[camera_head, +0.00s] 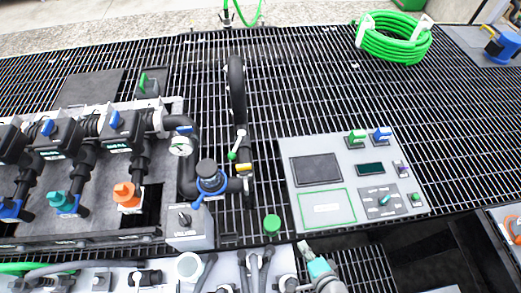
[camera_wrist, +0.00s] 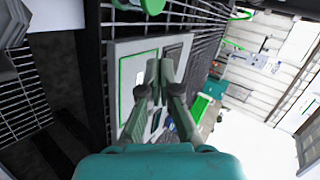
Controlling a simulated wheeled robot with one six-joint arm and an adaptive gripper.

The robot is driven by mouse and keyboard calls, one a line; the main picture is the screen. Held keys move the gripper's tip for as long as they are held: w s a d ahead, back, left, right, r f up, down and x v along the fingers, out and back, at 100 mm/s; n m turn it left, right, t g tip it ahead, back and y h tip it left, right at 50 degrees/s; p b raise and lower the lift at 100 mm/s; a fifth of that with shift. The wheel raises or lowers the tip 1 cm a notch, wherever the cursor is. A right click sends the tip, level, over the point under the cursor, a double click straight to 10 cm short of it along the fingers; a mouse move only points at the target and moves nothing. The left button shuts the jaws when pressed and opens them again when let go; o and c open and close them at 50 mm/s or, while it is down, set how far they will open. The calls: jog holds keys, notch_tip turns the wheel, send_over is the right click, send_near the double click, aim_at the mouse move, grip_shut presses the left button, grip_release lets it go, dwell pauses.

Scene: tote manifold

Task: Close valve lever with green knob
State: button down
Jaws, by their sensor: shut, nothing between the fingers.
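A small valve lever with a green knob (camera_head: 232,156) stands on the black pipe beside the yellow band, left of the grey control panel. Its white arm slants from upper right down to the knob. My gripper (camera_head: 304,246) is at the bottom of the head view, below and right of the lever and apart from it. In the wrist view my gripper's two fingers (camera_wrist: 159,72) are together and empty, in front of the control panel. I cannot make out the lever in the wrist view.
The grey control panel (camera_head: 297,187) lies right of the lever. A round green cap (camera_head: 272,224) sits between my gripper and the lever. Pipes with blue, teal and orange valve handles (camera_head: 127,194) fill the left. A coiled green hose (camera_head: 370,38) lies at upper right. Black grating surrounds them.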

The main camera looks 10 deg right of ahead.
jog(key=w+a+f+m+y, duration=0.1)
jog(key=w+a+m+y, duration=0.15)
jog(key=w, duration=0.55)
jog(key=m+g+y, duration=0.4)
jog(key=m+y, duration=0.2)
jog(key=y, duration=0.3)
send_near(237, 145)
jog(key=a, duration=0.2)
jog(key=w+a+f, duration=0.1)
jog(key=a, duration=0.1)
jog(key=a+f, duration=0.1)
jog(key=a, duration=0.1)
jog(key=shift+w+a, duration=0.25)
jog(key=shift+a, duration=0.1)
